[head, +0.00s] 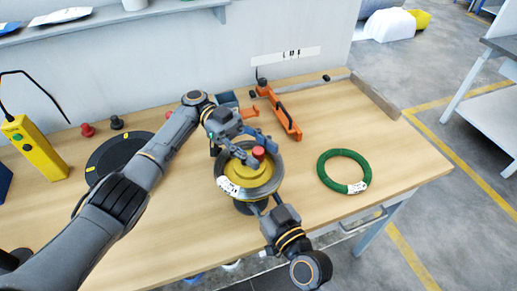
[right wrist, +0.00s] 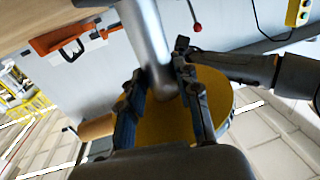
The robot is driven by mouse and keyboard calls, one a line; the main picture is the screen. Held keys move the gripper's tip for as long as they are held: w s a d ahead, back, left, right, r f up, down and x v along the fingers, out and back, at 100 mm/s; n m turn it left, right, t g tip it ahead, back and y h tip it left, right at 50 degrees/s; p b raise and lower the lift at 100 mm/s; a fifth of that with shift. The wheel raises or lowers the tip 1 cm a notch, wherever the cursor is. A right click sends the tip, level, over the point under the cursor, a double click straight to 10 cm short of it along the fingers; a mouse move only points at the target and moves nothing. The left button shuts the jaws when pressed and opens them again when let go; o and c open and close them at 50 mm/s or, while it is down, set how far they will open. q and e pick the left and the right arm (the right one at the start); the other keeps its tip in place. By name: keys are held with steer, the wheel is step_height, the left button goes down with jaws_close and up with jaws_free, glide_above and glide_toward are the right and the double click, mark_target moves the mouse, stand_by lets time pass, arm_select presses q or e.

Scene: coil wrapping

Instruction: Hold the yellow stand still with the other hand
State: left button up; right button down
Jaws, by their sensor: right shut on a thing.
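The yellow stand (head: 241,171) is on the wooden table, with a red knob (head: 258,153) on top. A grey coil (head: 260,189) with a white label sits around it. My left gripper (head: 264,155) is over the stand with its fingers spread on either side of the red knob; contact is unclear. My right gripper (head: 261,202) is at the near rim of the coil. In the right wrist view my right gripper (right wrist: 160,98) is shut on a grey tubular part (right wrist: 150,40), seemingly the coil, with a yellow disc (right wrist: 215,95) behind the fingers.
A green coil (head: 321,172) lies flat to the right on clear table. An orange tool (head: 284,113) lies behind the stand. A black disc (head: 105,158) and yellow control box (head: 36,150) are to the left. A raised strip (head: 376,95) edges the table's back right.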

mark_target(259, 150)
arm_select(q)
steer(key=shift+r, duration=0.15)
step_height(259, 150, up, 10)
steer(key=shift+f, duration=0.1)
stand_by(0.5)
steer(key=shift+d+f, duration=0.1)
